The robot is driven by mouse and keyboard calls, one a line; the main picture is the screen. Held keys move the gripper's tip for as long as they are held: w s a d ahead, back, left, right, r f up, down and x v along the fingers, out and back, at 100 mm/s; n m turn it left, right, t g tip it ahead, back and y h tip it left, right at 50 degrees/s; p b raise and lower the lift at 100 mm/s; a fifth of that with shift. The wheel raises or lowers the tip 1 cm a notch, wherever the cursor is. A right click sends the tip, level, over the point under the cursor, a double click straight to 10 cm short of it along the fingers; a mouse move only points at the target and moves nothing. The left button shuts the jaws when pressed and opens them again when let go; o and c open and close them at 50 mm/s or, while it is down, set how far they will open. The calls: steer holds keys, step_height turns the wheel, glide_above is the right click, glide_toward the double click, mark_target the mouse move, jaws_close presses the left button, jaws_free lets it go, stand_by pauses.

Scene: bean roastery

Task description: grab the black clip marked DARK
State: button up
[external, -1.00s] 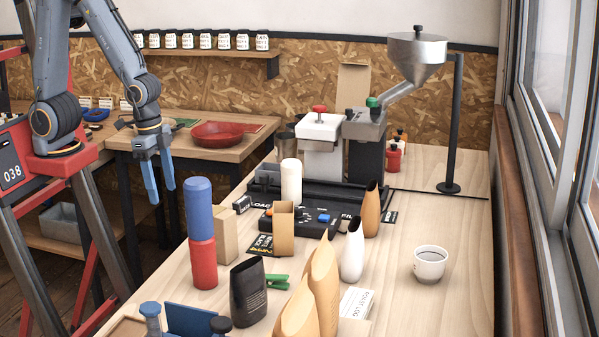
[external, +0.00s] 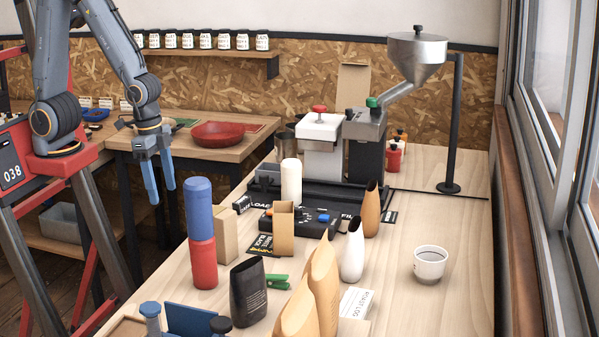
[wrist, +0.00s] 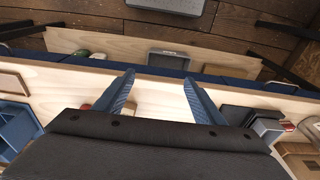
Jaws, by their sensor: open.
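My gripper (external: 160,190) hangs open and empty, fingers down, in the gap left of the near table in the external view. In the wrist view its two blue fingers (wrist: 160,76) are spread wide with nothing between them. I cannot make out a black clip marked DARK for certain in either view. A small black piece with a white label (external: 242,204) lies left of the LOAD strip, well right of my gripper; its lettering is too small to read. A green clip (external: 277,281) lies beside the black pouch.
A blue-and-red cylinder stack (external: 202,235), a black pouch (external: 248,292), tan pouches (external: 324,278) and a white cup (external: 429,263) stand on the near table (external: 440,310). A red bowl (external: 220,134) sits on the back table. The near table's right front is clear.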

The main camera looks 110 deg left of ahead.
steer(key=c, duration=0.6)
steer(key=m+y+b, duration=0.2)
steer(key=m+y, duration=0.2)
steer(key=m, duration=1.7)
glide_toward(242, 200)
steer(key=shift+g+y, duration=0.3)
steer(key=shift+p+x, duration=0.75)
steer(key=shift+x, duration=3.4)
